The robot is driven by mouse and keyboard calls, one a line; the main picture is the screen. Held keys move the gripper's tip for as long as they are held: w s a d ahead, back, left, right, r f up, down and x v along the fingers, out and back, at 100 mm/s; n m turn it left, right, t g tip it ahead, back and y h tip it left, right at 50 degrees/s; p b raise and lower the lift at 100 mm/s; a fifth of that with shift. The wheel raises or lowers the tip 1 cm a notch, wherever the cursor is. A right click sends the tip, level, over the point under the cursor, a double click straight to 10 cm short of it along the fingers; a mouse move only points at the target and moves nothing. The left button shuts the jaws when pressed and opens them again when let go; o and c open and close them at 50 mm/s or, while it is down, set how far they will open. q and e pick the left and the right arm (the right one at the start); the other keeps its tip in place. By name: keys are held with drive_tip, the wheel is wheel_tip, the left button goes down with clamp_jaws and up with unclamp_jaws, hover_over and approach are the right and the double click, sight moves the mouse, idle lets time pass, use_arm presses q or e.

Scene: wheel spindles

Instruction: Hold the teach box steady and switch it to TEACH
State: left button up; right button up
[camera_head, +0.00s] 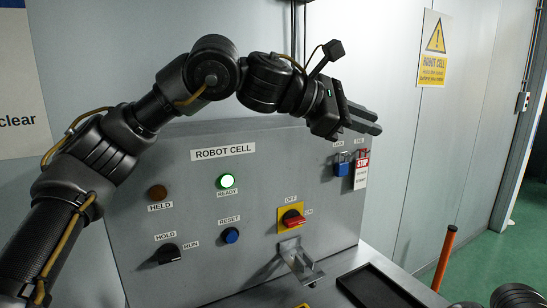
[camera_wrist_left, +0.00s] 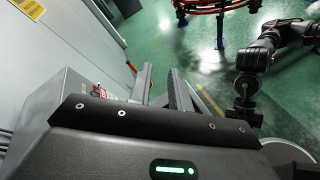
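My left gripper (camera_head: 376,122) is raised in front of the upper right of the grey ROBOT CELL panel, its fingers pointing right. In the left wrist view its fingers (camera_wrist_left: 160,76) stand apart with nothing between them, so it is open and empty. No teach box can be made out for certain in either view. A small yellow piece (camera_head: 303,306) shows at the bottom edge of the head view, mostly cut off. An empty-looking metal bracket (camera_head: 298,262) sticks out low on the panel.
The panel (camera_head: 190,200) carries a lit green READY lamp (camera_head: 227,181), a HOLD/RUN knob (camera_head: 168,254), a blue RESET button (camera_head: 231,235) and a red OFF/ON switch (camera_head: 293,219). Padlocks (camera_head: 342,168) hang at its right. A black tray (camera_head: 380,288) and an orange post (camera_head: 443,262) stand at lower right.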

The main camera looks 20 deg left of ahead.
use_arm(q)
wheel_tip(320, 180, down, 17)
drive_tip(key=s+d+m+g+y, duration=0.1)
drive_tip(key=s+m+g+y, duration=0.1)
drive_tip(key=m+g+y, duration=0.15)
drive_tip(key=s+a+f+m+g+y, duration=0.1)
drive_tip(key=a+f, duration=0.4)
drive_tip(key=f, duration=0.6)
drive_tip(key=s+a+f+m+g+y, duration=0.1)
drive_tip(key=s+a+f+y, duration=0.4)
drive_tip(key=f, duration=0.7)
drive_tip(key=s+a+f+m+g+y, duration=0.2)
drive_tip(key=s+a+f+g+y, duration=0.1)
drive_tip(key=f, duration=0.8)
drive_tip(key=shift+s+a+f+g+y, duration=0.2)
drive_tip(key=shift+s+a+y, duration=0.15)
drive_tip(key=shift+s+a, duration=0.25)
drive_tip(key=shift+s+a+f+g+y, duration=0.15)
drive_tip(key=shift+s+a+y, duration=0.15)
drive_tip(key=shift+s+a, duration=0.25)
drive_tip(key=shift+w+a, duration=0.1)
clamp_jaws()
